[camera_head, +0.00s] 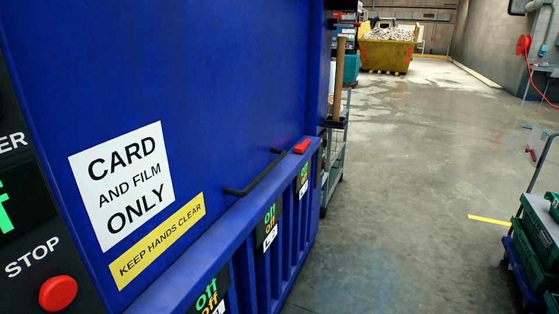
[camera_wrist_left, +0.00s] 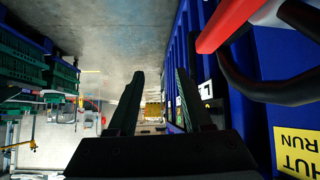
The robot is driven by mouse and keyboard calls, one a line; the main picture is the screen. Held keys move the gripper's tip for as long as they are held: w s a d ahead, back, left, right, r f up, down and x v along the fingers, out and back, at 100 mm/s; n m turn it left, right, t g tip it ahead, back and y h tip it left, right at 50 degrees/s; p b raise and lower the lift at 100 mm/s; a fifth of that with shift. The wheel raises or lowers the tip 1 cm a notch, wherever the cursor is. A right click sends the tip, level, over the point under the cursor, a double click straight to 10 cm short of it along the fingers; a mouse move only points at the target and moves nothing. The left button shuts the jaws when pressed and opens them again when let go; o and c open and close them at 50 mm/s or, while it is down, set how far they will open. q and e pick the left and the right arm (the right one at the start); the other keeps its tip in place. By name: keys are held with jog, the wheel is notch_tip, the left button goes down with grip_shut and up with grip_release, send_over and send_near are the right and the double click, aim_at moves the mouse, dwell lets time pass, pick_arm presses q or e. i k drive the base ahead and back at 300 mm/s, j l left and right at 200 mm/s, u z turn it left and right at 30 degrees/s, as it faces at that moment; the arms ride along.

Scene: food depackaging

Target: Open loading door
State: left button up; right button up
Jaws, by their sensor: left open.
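The loading door (camera_head: 220,80) is a large blue panel with a white "CARD AND FILM ONLY" sign and a yellow "KEEP HANDS CLEAR" label. It looks closed. A black bar handle (camera_head: 255,174) sits low on its right part, with a red piece (camera_head: 302,146) to the right of it on the ledge. In the left wrist view, a red bar (camera_wrist_left: 228,24) and a curved black handle (camera_wrist_left: 262,88) are close at the upper right. My left gripper (camera_wrist_left: 160,75) is open and empty, to the left of both and apart from them. My right gripper is in neither view.
A control panel with a red stop button (camera_head: 58,292) is at the left. Below the door is a ribbed blue front with off labels. A trolley (camera_head: 338,150) stands beyond the machine, and green crates (camera_head: 540,240) stand at the right. The grey floor (camera_head: 400,200) between is clear.

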aim_at(152, 119)
jog(key=i+l, duration=0.3)
jog(key=i, duration=0.2)
jog(key=i+l, duration=0.3)
jog(key=i, duration=0.25)
jog(key=i+l+u, duration=0.55)
jog(key=i+l, duration=0.05)
jog(key=i, duration=0.05)
